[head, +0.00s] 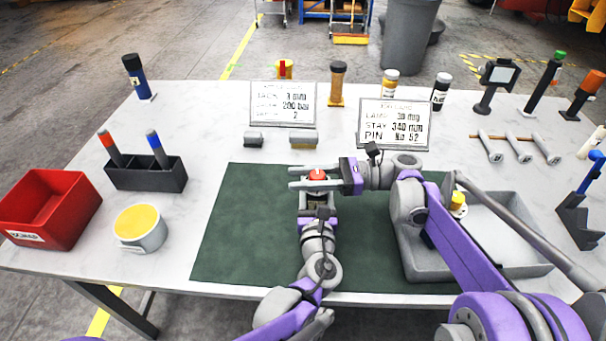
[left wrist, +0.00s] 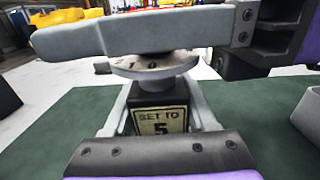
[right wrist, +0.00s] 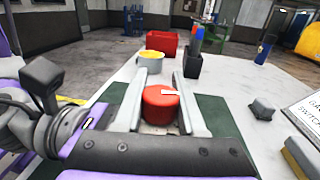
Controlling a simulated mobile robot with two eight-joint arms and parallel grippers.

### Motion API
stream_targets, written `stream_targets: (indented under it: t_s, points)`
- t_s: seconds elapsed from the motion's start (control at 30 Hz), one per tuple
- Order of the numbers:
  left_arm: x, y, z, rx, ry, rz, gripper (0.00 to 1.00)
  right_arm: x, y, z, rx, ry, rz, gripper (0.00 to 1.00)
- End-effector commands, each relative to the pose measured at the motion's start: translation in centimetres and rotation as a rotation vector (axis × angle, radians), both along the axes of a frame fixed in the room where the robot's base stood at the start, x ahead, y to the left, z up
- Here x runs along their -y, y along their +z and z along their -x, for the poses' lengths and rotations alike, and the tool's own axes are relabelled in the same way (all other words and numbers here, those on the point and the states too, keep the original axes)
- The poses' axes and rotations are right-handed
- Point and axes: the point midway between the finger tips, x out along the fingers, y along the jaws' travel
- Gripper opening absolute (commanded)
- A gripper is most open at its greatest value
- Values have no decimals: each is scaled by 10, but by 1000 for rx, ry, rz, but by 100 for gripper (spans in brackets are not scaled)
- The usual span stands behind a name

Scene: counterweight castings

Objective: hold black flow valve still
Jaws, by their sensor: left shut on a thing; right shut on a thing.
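The black flow valve (left wrist: 150,98) stands upright on the green mat, with a yellow "SET TO 5" label facing the left wrist camera. A pale numbered dial (left wrist: 155,65) sits on top of its body. Its red knob (right wrist: 161,100) shows in the right wrist view and in the head view (head: 317,174). My left gripper (head: 317,194) is shut on the valve body from the front, one finger on each side. My right gripper (head: 293,178) comes from the right, above the left one, and is shut on the red knob. The gripping fingers hide parts of the valve.
The green mat (head: 240,230) is bare on its left. A grey tray (head: 520,262) lies at right, partly behind my right arm. A red bin (head: 50,208), a yellow-topped tub (head: 140,228) and a black holder (head: 147,176) stand left. Two signs (head: 283,102) (head: 394,122) stand behind.

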Motion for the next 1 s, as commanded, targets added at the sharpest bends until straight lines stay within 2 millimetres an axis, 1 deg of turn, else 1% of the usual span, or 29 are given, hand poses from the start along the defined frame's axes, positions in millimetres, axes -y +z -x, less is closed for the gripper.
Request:
stream_targets:
  t_s: [0.2,0.43,0.63,1.0]
  points:
    - [0,0,0,0,0,0,0,1,0,3,0,157,0,0]
    - [0,0,0,0,0,-1,0,2,0,7,0,266,0,0]
    - [0,0,0,0,0,-1,0,2,0,9,0,311,0,0]
    - [0,0,0,0,-1,0,0,3,0,9,0,321,0,0]
